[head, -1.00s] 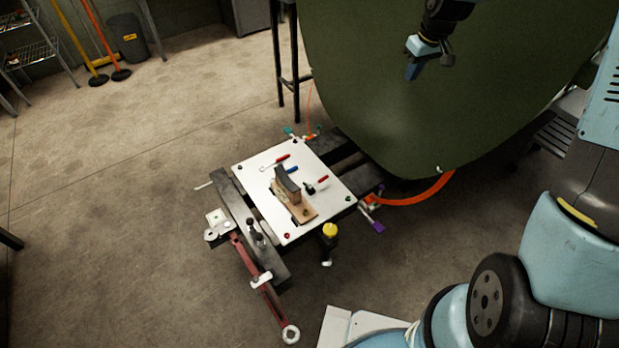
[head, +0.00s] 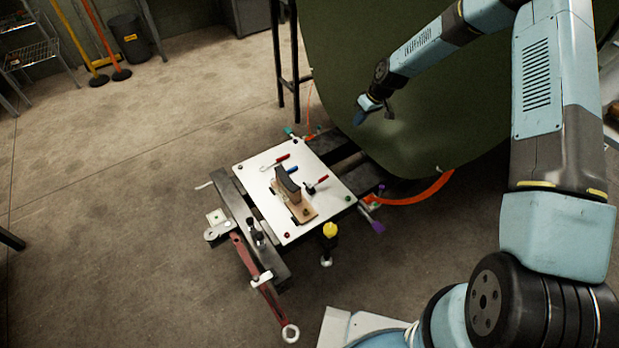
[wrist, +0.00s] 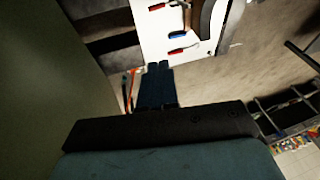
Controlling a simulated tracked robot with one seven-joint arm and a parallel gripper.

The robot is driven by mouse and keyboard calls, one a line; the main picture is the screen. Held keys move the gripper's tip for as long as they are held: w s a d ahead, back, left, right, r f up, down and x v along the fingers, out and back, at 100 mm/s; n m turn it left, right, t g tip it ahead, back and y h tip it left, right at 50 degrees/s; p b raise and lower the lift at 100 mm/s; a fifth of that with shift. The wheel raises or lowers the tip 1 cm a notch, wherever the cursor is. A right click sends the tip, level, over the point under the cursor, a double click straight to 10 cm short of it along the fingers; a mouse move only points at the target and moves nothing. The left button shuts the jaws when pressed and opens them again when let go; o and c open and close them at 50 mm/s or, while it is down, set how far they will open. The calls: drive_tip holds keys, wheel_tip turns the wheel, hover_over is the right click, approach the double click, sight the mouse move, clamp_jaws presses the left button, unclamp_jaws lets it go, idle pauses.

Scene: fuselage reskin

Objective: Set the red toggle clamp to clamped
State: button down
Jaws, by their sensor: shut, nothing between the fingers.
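On the white plate (head: 268,208) in the head view, a small red-handled piece with a dark base (head: 322,179) stands right of the curved block; it looks like a toggle clamp. Its handle slants up to the right; I cannot tell whether it is clamped. A second red-handled piece (head: 283,156) lies at the plate's back.
The dark green fuselage skin (head: 440,130) stands close behind my gripper. A curved block (head: 290,188) and a blue-handled piece (head: 293,169) are on the plate. A dark red bar (head: 244,254), yellow knob (head: 330,230) and purple handle (head: 378,227) flank it. Open floor lies left.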

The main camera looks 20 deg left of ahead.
drive_tip(key=s+a+f+y, duration=0.1)
drive_tip(key=a+f, duration=0.3)
drive_tip(key=f, duration=0.5)
drive_tip(key=s+a+f+g+y, duration=0.1)
drive_tip(key=a+f, duration=0.3)
drive_tip(key=f, duration=0.6)
drive_tip(key=shift+s, duration=0.75)
drive_tip(key=shift+s+a+r+x, duration=0.2)
drive_tip(key=shift+s+x, duration=0.25)
drive_tip(key=shift+x, duration=1.65)
drive_tip(key=shift+s+a+r+x, duration=0.15)
drive_tip(key=shift+s+x, duration=0.3)
drive_tip(key=shift+x, duration=1.65)
drive_tip(key=shift+s+a+r+x, duration=0.15)
drive_tip(key=shift+s+x, duration=0.3)
drive_tip(key=shift+x, duration=1.7)
